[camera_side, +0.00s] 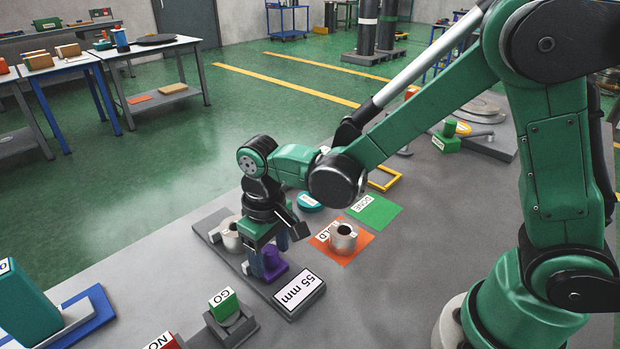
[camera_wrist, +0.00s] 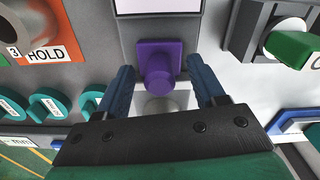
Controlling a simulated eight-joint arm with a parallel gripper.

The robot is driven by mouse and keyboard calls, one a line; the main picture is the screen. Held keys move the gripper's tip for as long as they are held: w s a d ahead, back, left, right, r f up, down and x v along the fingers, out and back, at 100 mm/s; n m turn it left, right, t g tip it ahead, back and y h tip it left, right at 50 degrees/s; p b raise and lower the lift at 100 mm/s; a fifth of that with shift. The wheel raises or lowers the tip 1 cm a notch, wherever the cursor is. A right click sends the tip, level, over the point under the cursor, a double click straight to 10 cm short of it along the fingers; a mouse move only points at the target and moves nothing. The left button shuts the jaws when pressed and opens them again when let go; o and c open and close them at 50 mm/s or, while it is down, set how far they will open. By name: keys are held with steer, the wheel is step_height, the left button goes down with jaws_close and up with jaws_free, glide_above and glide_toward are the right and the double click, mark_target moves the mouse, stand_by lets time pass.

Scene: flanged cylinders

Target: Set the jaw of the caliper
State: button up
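The caliper is a grey bed with a 55 mm plate (camera_side: 297,292) at its near end and a purple jaw knob (camera_side: 274,264) beside the plate. A metal flanged cylinder (camera_side: 231,238) stands at the bed's far end. My gripper (camera_side: 267,262) points down over the bed, with its blue fingers around the purple knob. In the wrist view the purple knob (camera_wrist: 159,68) lies between the two spread fingers of my gripper (camera_wrist: 162,80). Small gaps show at its sides; contact cannot be made out. A pale round part beneath is mostly hidden by my gripper.
Another flanged cylinder (camera_side: 343,238) stands on the orange HOLD pad (camera_side: 325,245). A green pad (camera_side: 374,212) lies behind it. A green GO block (camera_side: 223,304) in a grey holder and a red block (camera_side: 168,342) stand at the front. Teal discs (camera_wrist: 45,104) lie left in the wrist view.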

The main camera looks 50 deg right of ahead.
mark_target(269, 247)
steer(key=shift+r, duration=2.8)
steer(key=shift+s+d+r, duration=0.15)
steer(key=shift+d+r, duration=0.15)
steer(key=shift+d, duration=0.05)
steer(key=s+d+r+m+t, duration=0.1)
steer(key=s+d+r+t, duration=0.3)
steer(key=d+t, duration=0.3)
steer(key=shift+s+d+m, duration=0.35)
steer(key=shift+d+m, duration=0.05)
steer(key=shift+d, duration=0.75)
